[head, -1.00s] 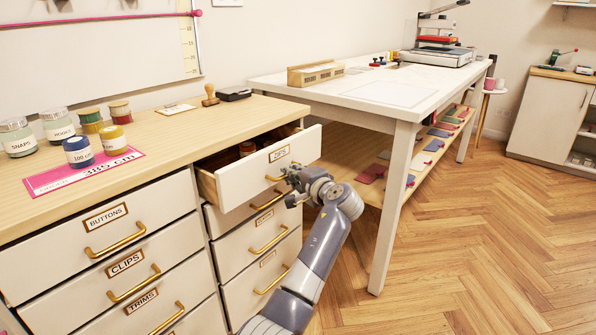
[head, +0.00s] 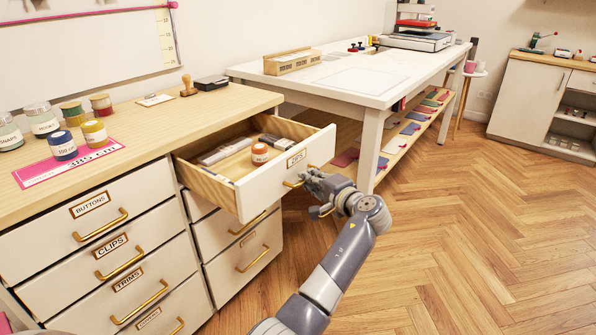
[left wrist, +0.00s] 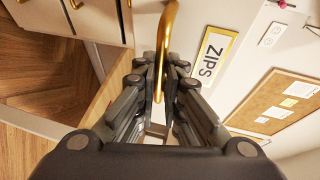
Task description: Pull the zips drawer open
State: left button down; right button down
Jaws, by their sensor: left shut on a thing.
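The zips drawer (head: 278,180) is the top drawer of the right column and stands well open, with its label on the front. Inside lie an orange and white jar (head: 260,153) and some flat packs (head: 226,150). My left gripper (head: 309,181) is shut on the drawer's brass handle (head: 293,184). In the left wrist view the brass handle (left wrist: 164,45) runs between the fingers of my left gripper (left wrist: 158,85), beside the ZIPS label (left wrist: 211,55). My right gripper is not in view.
Closed drawers marked buttons (head: 90,204), clips and trims fill the left column. Jars and a pink card (head: 68,163) stand on the wooden top. A white table (head: 370,75) stands behind the drawer. The wood floor (head: 450,240) at the right is clear.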

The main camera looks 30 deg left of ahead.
pick_arm(q)
jog(key=shift+s+d+f, duration=0.1)
jog(key=shift+s+d, duration=0.05)
jog(key=shift+d, duration=1.15)
jog(key=c, duration=1.7)
grip_release()
jog(key=shift+d, duration=0.15)
jog(key=v, duration=0.7)
jog(key=shift+s+d, duration=0.1)
jog(key=shift+s, duration=0.05)
